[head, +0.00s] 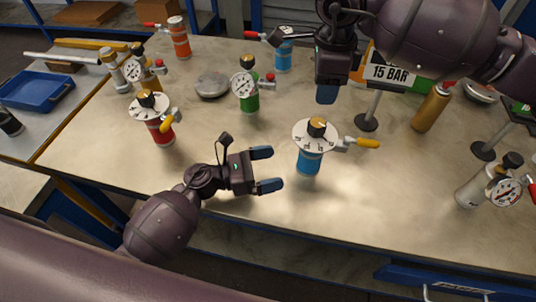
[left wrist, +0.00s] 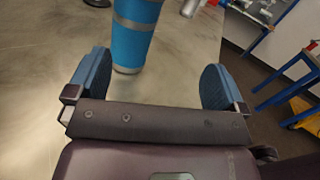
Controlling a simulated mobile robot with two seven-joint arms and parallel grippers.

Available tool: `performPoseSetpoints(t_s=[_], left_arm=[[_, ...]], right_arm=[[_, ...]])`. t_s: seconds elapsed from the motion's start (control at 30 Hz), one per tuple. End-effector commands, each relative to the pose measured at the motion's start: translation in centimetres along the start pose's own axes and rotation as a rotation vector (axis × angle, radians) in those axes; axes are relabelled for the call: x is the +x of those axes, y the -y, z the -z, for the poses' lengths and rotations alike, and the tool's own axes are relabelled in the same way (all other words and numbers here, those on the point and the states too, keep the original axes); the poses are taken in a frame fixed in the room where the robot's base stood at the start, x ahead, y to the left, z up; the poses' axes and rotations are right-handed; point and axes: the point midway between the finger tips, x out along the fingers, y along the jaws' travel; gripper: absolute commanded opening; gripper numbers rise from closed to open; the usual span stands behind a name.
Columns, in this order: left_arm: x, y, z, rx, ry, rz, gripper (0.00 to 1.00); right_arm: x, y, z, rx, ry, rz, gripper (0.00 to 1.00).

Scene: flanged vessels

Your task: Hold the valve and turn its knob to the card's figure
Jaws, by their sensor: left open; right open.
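A blue valve (head: 308,162) stands upright on the table, with a white dial (head: 301,133) and a brass-and-black knob (head: 317,126) on top and a yellow lever at its right. Its blue body (left wrist: 134,42) also shows in the left wrist view, ahead of the fingers and nearer the left one. The card (head: 390,73) reads 15 BAR and stands behind, partly covered by my right arm. My left gripper (head: 264,170) is open and empty, left of the blue valve and apart from it. My right gripper (head: 327,95) is open, fingers down, above and behind the knob; one finger is hidden.
A red valve (head: 161,133) stands left, a green valve (head: 248,101) behind with a gauge, and a silver valve (head: 472,190) with a gauge at right. The table front around the blue valve is clear.

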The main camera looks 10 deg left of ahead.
Motion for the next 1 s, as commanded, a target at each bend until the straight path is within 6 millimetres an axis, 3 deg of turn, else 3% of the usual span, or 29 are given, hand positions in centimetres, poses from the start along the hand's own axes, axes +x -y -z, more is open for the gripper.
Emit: performPoseSetpoints(t_s=[0.13,0.37,0.8,1.0], left_arm=[[0.3,-2.3,-0.7,0.113,-0.042,-0.040,0.98],[1.7,-3.0,-0.8,0.145,-0.051,-0.052,0.98],[8.4,-3.3,-0.5,0.140,-0.050,-0.051,0.98],[10.4,-3.4,-0.4,0.141,-0.050,-0.052,0.98]], right_arm=[[0.0,0.0,0.0,0.000,0.000,0.000,0.43],[0.0,0.0,0.0,0.000,0.000,0.000,0.43],[0.0,0.0,0.0,0.000,0.000,0.000,0.43],[0.0,0.0,0.0,0.000,0.000,0.000,0.43]])
